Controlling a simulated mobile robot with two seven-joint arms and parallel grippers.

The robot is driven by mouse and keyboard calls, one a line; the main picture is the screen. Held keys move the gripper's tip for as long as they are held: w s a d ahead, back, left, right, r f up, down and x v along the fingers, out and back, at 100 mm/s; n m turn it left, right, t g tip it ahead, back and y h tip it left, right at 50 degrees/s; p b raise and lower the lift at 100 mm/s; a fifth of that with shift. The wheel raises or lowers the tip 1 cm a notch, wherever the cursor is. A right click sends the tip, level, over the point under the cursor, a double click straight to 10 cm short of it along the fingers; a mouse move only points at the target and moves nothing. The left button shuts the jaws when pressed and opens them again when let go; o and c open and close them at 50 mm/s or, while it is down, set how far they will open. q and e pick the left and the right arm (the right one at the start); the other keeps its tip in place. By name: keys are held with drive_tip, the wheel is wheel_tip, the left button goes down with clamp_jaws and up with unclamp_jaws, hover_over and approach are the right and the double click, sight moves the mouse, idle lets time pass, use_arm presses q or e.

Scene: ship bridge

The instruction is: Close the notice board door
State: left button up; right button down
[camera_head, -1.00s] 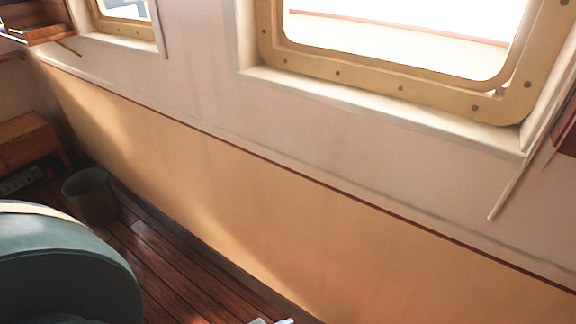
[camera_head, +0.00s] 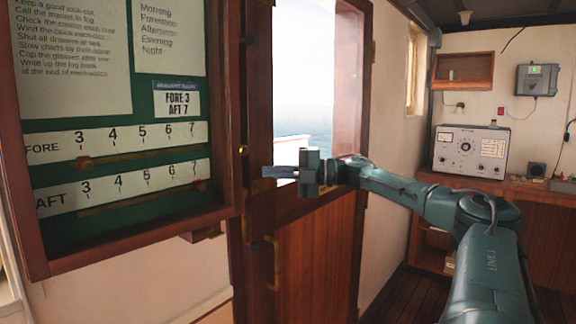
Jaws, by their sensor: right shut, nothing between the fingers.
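The notice board (camera_head: 110,252) fills the left of the view. It has a dark wooden frame and a green backing with white notices and FORE and AFT number strips. A small brass knob (camera_head: 243,150) shows beside its right edge. I cannot tell how far the board's door stands open, and no glass is clearly visible. My right gripper (camera_head: 270,172) is shut and empty. It points left, just right of the knob in the picture, in front of the doorway; I cannot tell whether it touches anything. My left gripper is not in view.
Behind my right arm is a wooden half-door (camera_head: 315,250), with sea visible above it. A grey radio set (camera_head: 468,150) stands on a wooden counter at the right. A small wooden shelf (camera_head: 463,70) hangs on the back wall. Dark floor shows at the lower middle.

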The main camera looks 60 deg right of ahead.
use_arm(q)
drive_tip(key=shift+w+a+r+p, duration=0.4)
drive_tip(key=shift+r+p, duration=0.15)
drive_tip(key=shift+p, duration=0.55)
use_arm(e)
drive_tip(key=w+d, duration=0.1)
drive_tip(key=d, duration=0.5)
drive_tip(key=shift+w+d, duration=0.2)
drive_tip(key=shift+w, duration=0.05)
